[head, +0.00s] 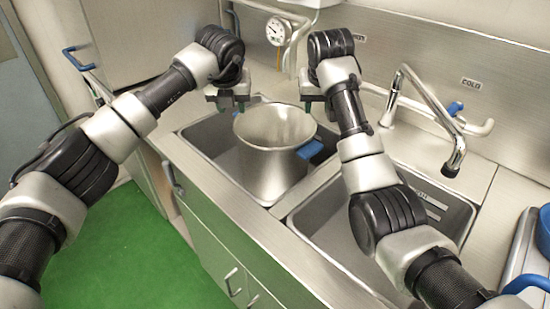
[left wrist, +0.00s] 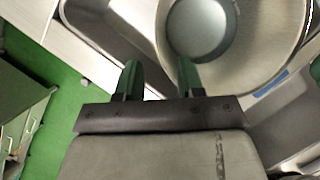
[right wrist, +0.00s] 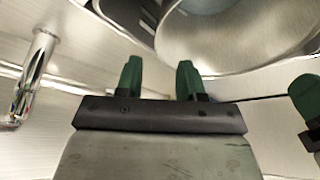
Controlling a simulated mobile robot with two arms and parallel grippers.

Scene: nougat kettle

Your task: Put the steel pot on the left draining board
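The steel pot (head: 275,165) stands upright in the left sink basin, its rim above the basin edge, with a blue handle (head: 309,149) at its right. My left gripper (head: 241,103) is open above the pot's left back rim. My right gripper (head: 311,105) is open and empty above the right back side. The pot's rim (right wrist: 235,65) shows beyond its fingers (right wrist: 158,75) in the right wrist view. The left draining board is hard to make out behind my left arm.
The right basin (head: 335,220) lies under my right arm and looks empty where visible. A tap (head: 455,155) reaches over it. A round gauge (head: 277,31) and pipes are at the back. A blue-handled item (head: 530,284) is at the right front. Green floor (head: 130,250) is at the left.

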